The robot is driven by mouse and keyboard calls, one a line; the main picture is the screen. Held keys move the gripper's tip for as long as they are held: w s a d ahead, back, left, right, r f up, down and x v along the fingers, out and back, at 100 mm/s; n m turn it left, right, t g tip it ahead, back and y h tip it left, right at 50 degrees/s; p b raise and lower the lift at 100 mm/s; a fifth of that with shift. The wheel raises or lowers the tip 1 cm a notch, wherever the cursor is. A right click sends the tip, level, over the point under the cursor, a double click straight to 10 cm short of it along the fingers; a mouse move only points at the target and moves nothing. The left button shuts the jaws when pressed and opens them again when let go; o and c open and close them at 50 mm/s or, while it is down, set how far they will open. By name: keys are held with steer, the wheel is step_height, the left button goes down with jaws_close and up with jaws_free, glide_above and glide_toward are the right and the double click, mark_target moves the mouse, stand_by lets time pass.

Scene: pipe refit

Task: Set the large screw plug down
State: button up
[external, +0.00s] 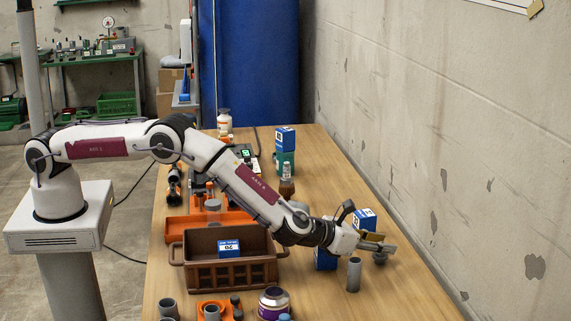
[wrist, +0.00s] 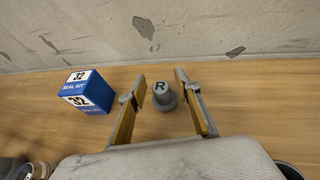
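The large screw plug (wrist: 164,97) is a grey round piece with an "R" on its top. In the wrist view it stands upright, apparently on the wooden table, between my two fingers. My gripper (wrist: 160,82) is open around it, with a small gap showing on each side. In the external view my gripper (external: 386,246) reaches over the right side of the table, and the plug (external: 380,259) shows just below the fingertips. The plug's contact with the table is partly hard to see there.
A blue seal kit box (wrist: 86,92) marked 32 stands left of the fingers in the wrist view. A grey pipe (external: 354,275) stands near my gripper. A brown crate (external: 232,275) holds a blue box. The wall (external: 430,130) runs along the table's right edge.

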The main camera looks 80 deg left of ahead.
steer(key=shift+f, duration=0.2)
steer(key=shift+r, duration=0.6)
steer(key=v, duration=1.2)
steer(key=shift+r, duration=0.15)
stand_by(0.4)
